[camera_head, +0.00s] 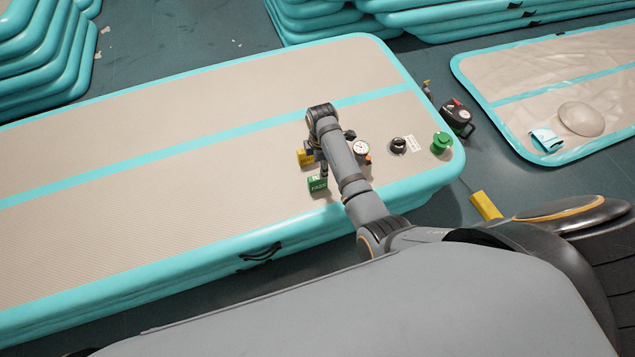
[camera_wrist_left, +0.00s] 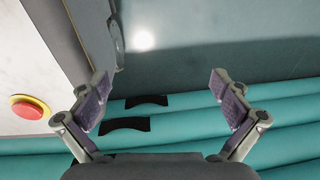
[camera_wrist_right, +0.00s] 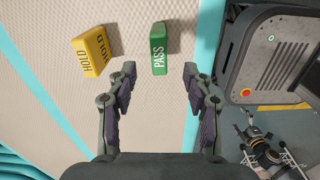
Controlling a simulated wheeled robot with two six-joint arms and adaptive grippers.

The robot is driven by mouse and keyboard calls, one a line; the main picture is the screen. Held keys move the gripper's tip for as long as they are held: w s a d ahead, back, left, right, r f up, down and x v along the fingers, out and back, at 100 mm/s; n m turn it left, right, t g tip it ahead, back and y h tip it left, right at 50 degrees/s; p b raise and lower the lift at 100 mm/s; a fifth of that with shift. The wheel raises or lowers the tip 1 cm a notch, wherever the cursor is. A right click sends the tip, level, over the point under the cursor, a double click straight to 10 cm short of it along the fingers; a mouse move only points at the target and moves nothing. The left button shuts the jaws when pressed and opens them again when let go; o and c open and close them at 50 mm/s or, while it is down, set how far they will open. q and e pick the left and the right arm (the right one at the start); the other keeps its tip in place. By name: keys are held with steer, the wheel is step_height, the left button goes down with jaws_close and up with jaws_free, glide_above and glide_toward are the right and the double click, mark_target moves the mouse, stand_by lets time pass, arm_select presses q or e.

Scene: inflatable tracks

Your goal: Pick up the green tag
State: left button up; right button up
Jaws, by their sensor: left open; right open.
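The green tag, marked PASS, stands on the beige top of the inflatable track (camera_head: 190,150) near its front edge, in the head view (camera_head: 318,184) and the right wrist view (camera_wrist_right: 158,48). My right gripper (camera_wrist_right: 160,75) is open and empty, its fingertips on either side of the tag's near end in that view. I cannot tell the remaining height. In the head view my right arm partly hides this gripper. A yellow tag marked HOLD (camera_wrist_right: 92,52) stands to the left of the green one. My left gripper (camera_wrist_left: 162,84) is open and empty, away from the tags.
A dial gauge (camera_head: 361,149), a black valve (camera_head: 398,145) and a green cap (camera_head: 441,142) are on the track to the right. A black pump (camera_head: 456,117) and a yellow object (camera_head: 486,205) are on the floor. The track's left part is clear.

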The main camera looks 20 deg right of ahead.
mark_target(318, 177)
steer(key=shift+w+a+n, duration=0.25)
steer(key=shift+a+n, duration=0.05)
steer(key=shift+n, duration=0.1)
step_height(318, 177, down, 5)
steer(key=shift+f+b, duration=0.1)
steer(key=shift+b, duration=0.8)
step_height(318, 177, down, 5)
steer(key=shift+s+a+f+b, duration=0.1)
steer(key=shift+a+b, duration=0.05)
steer(key=shift+b, duration=1)
steer(key=shift+f, duration=0.1)
arm_select(q)
steer(key=w, duration=0.7)
steer(key=shift+w, duration=0.15)
steer(key=shift+d, duration=0.1)
arm_select(e)
jaws_close()
